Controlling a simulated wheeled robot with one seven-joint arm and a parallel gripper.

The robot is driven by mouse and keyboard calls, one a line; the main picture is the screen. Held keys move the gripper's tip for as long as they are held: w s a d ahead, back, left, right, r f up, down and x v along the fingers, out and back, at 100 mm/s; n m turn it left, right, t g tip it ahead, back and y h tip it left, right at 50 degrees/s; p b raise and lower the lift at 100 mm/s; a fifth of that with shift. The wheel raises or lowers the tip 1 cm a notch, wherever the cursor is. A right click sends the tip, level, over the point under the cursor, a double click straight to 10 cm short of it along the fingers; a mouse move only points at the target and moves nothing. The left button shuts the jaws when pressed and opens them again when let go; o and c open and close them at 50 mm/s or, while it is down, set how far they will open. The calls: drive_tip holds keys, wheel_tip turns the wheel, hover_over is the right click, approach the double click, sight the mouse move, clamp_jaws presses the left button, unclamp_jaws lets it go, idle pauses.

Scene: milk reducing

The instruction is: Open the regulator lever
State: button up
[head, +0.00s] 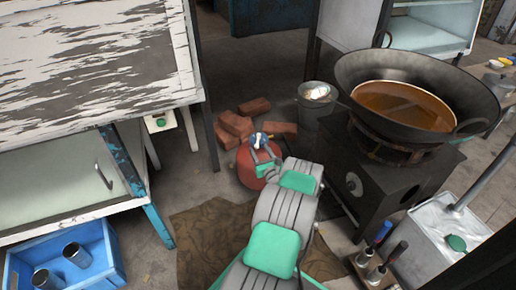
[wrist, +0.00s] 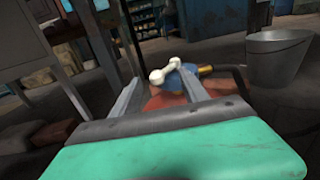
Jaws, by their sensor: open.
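The red gas cylinder (head: 250,165) stands on the floor between the peeling table and the black stove, partly hidden by my arm. The regulator (head: 258,140), blue with a white lever, sits on its top. In the wrist view the white lever (wrist: 172,70) lies slanted across the blue regulator body (wrist: 182,84), with the red cylinder (wrist: 160,101) below. My gripper (wrist: 160,92) is open, its two grey fingers on either side of the regulator in the picture. I cannot tell whether a finger touches the lever. The gripper is hard to make out in the head view.
Bricks (head: 234,123) lie behind the cylinder. A metal bucket (head: 317,96) stands beside them, also in the wrist view (wrist: 277,58). The stove (head: 375,185) bears a wok (head: 409,70) of brown liquid. A blue crate (head: 105,240) is at the lower left.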

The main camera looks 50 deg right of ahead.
sight(258, 141)
drive_tip(key=shift+x, duration=1.45)
drive_tip(key=shift+c, duration=0.4)
clamp_jaws()
drive_tip(key=shift+w+a, duration=0.1)
